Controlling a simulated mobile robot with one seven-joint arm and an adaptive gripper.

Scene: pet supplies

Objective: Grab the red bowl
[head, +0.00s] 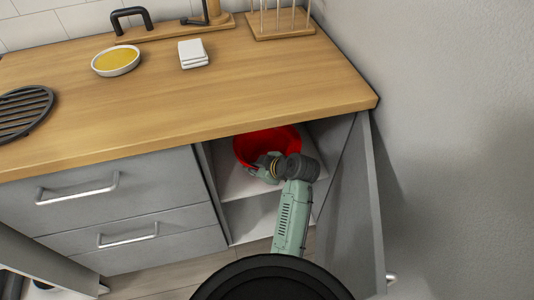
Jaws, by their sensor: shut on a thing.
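The red bowl (266,140) is inside the open cabinet under the wooden counter, in its upper compartment. My gripper (264,168) is at the bowl's near lower side and is shut on it. My gripper and wrist cover part of the bowl's near side. The exact contact of the fingers is too small to make out.
The open cabinet door (351,215) stands to the right of my arm. The cabinet shelf (236,184) lies below the bowl. The counter (200,100) overhangs above. Closed drawers (120,195) are on the left. A bowl with yellow contents (116,61) stands on the counter.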

